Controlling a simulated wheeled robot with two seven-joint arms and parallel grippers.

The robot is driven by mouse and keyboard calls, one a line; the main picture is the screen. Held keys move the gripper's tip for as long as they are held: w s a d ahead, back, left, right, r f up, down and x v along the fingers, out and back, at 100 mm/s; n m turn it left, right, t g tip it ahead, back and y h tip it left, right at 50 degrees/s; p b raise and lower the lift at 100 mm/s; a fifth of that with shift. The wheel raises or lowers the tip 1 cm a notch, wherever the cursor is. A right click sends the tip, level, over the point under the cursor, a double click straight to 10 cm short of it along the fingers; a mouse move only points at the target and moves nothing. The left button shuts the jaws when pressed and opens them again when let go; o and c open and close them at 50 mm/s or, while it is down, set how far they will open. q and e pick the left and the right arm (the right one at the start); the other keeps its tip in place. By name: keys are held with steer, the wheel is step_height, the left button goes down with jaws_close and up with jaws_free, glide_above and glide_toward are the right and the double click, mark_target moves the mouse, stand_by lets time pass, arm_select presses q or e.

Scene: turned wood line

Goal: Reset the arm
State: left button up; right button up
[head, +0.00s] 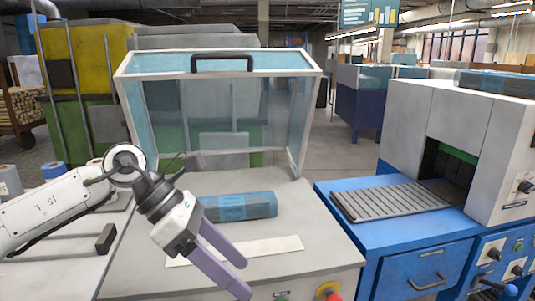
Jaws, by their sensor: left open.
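My left arm comes in from the left, over a grey worktop. My left gripper (246,277) has two purple fingers that stand apart, pointing down and to the right, with nothing between them. It is in front of a blue wrapped bundle (245,206) that lies on the worktop, and the wrist hides the bundle's left end. A pale flat strip (270,249) lies on the worktop partly behind the fingers. My right gripper is not in view.
A clear-sided hood with a black handle (222,62) stands raised behind the bundle. At right is a blue bench with a roller bed (395,201) feeding a grey machine (460,125). A red button (328,292) is at the worktop's front edge. The worktop right of the bundle is clear.

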arm_select(q)
steer(key=s+d+r+n+g+h, duration=0.1)
steer(key=s+d+n+h, duration=0.2)
steer(key=d+h, duration=0.25)
steer(key=s+d+n+h, duration=0.3)
steer(key=d+h, duration=0.1)
steer(key=d, duration=0.3)
steer(key=w+a+f+n+t, duration=0.2)
steer(key=w+n+t, duration=0.1)
steer(key=n+t, duration=0.55)
steer(key=w+a+f+n+t, duration=0.25)
steer(key=n+t, duration=0.35)
steer(key=n, duration=0.6)
steer(key=a+f+n+t+y, duration=0.1)
steer(key=a+f+n+y, duration=0.35)
steer(key=f+n, duration=0.3)
steer(key=a+f+n+t+y, duration=0.2)
steer(key=a+f+n+y, duration=0.3)
steer(key=f, duration=0.3)
steer(key=s+a+f+n+g+y, duration=0.3)
steer(key=s+a+f+n, duration=0.1)
steer(key=s+f, duration=0.5)
steer(key=s+a+f+n+g+y, duration=0.3)
steer(key=s+a+f+n+g, duration=0.1)
steer(key=s+f, duration=0.6)
steer(key=shift+s+a+f+n, duration=0.3)
steer(key=shift+a+f+n, duration=0.3)
steer(key=shift+n, duration=0.5)
